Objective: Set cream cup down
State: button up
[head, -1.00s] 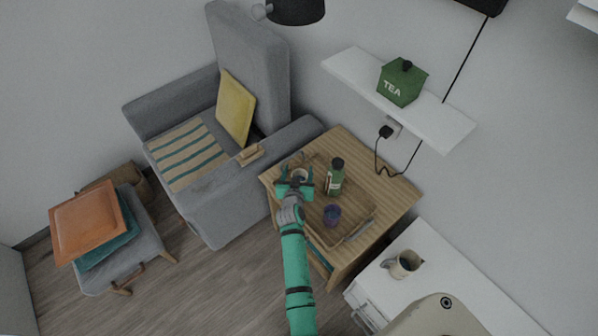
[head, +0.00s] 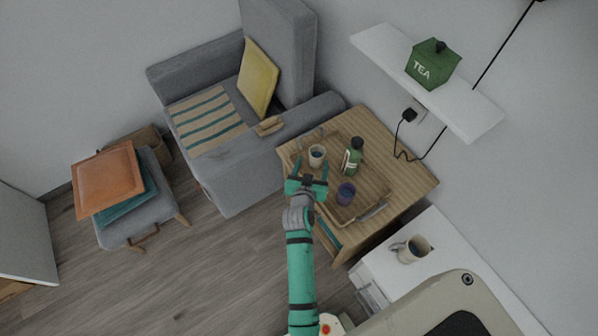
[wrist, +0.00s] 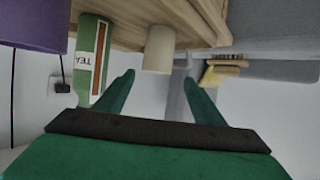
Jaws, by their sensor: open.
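The cream cup (head: 317,156) stands upright on the wooden tray (head: 371,184), near the tray's far left corner. It also shows in the wrist view (wrist: 159,48), which appears upside down. My gripper (head: 307,172) is open and empty, just on the near side of the cup. In the wrist view my gripper (wrist: 159,79) has its two fingertips spread to either side of the cup's line, with a gap showing between them and the cup. Nothing is held.
A green tea bottle (head: 352,157) and a purple cup (head: 346,194) share the tray on the wooden table (head: 409,184). A grey armchair (head: 238,178) adjoins the table's left side. A mug (head: 411,249) stands on the white desk (head: 447,240) at the lower right.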

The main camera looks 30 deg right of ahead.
jog(key=s+a+n+t+y, duration=0.2)
jog(key=s+a, duration=0.6)
jog(key=a, duration=0.2)
jog(key=s+a+n+t+y, duration=0.1)
jog(key=s+a+n+y, duration=0.1)
jog(key=s+a, duration=0.7)
jog(key=s+a+r+n+t+y, duration=0.1)
jog(key=s+a+r+n+y, duration=0.1)
jog(key=s+a+r, duration=0.3)
jog(key=s+a+r+n+t+y, duration=0.1)
jog(key=s+a+r, duration=0.4)
jog(key=s+r, duration=0.5)
jog(key=shift+a+n+y, duration=0.4)
jog(key=shift+n+y, duration=0.1)
jog(key=shift+y, duration=0.4)
jog(key=shift+r, duration=0.1)
jog(key=shift+s, duration=0.15)
